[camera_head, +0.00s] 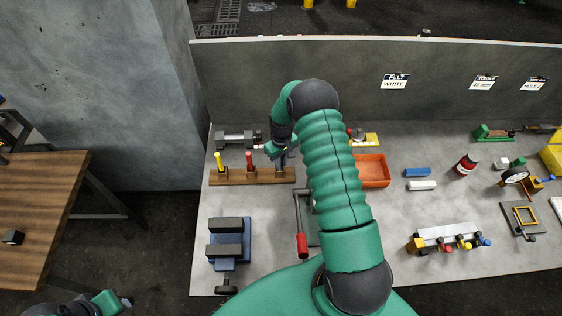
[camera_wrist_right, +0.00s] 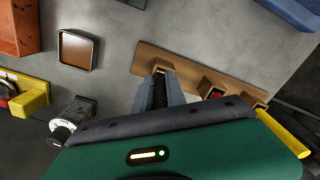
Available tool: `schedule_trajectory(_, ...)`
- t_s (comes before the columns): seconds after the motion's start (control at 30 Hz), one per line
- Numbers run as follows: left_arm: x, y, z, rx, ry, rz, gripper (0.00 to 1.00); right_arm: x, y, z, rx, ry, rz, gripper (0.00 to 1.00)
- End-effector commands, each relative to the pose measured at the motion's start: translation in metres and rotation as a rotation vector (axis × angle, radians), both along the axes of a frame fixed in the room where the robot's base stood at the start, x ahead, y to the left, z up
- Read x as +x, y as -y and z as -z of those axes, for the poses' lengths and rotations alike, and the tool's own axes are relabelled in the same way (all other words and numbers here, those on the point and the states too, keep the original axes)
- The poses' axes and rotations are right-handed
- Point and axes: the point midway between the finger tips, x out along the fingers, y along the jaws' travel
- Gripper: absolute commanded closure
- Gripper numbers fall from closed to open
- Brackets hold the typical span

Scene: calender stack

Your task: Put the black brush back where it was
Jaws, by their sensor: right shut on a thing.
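A wooden rack (camera_head: 222,179) stands at the left of the table, with a yellow-handled brush (camera_head: 218,160) and a red-handled brush (camera_head: 249,160) upright in it. My right gripper (camera_head: 281,157) is over the rack's right end, shut on a thin dark thing that I take for the black brush; the fingers mostly hide it. In the wrist view the fingers (camera_wrist_right: 162,92) reach to the end block of the rack (camera_wrist_right: 195,75). I cannot tell whether the brush is seated in it. My left gripper (camera_head: 113,301) is at the lower left edge, far from the rack.
A grey dumbbell-like piece (camera_head: 236,139) lies behind the rack. A blue vise-like block (camera_head: 246,246) and a red-handled tool (camera_head: 302,245) are in front. An orange bin (camera_head: 372,170) stands to the right. My right arm covers the middle of the table.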

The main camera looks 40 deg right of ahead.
Motion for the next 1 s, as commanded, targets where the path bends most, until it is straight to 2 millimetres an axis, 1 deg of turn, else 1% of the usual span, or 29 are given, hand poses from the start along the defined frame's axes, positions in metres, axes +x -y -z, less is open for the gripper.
schedule_trajectory(0.5, 0.0, 0.0, 0.01, 0.0, 0.0, 0.0, 0.64, 0.0, -0.001, 0.012, 0.0, 0.0, 0.0, 1.0)
schedule_trajectory(0.77, 0.0, 0.0, 0.01, 0.0, 0.0, 0.0, 0.64, 0.0, -0.002, 0.012, 0.0, 0.0, 0.0, 1.0)
schedule_trajectory(0.8, 0.0, 0.0, 0.01, 0.0, 0.0, 0.0, 0.64, 0.0, -0.002, 0.012, 0.0, 0.0, 0.0, 0.8)
schedule_trajectory(0.97, 0.0, 0.0, 0.01, 0.0, 0.0, 0.0, 0.64, 0.0, -0.001, 0.012, 0.0, 0.0, 0.0, 0.59)
schedule_trajectory(1.0, 0.0, 0.0, 0.01, 0.0, 0.0, 0.0, 0.64, 0.0, -0.001, 0.012, 0.0, 0.0, 0.0, 0.58)
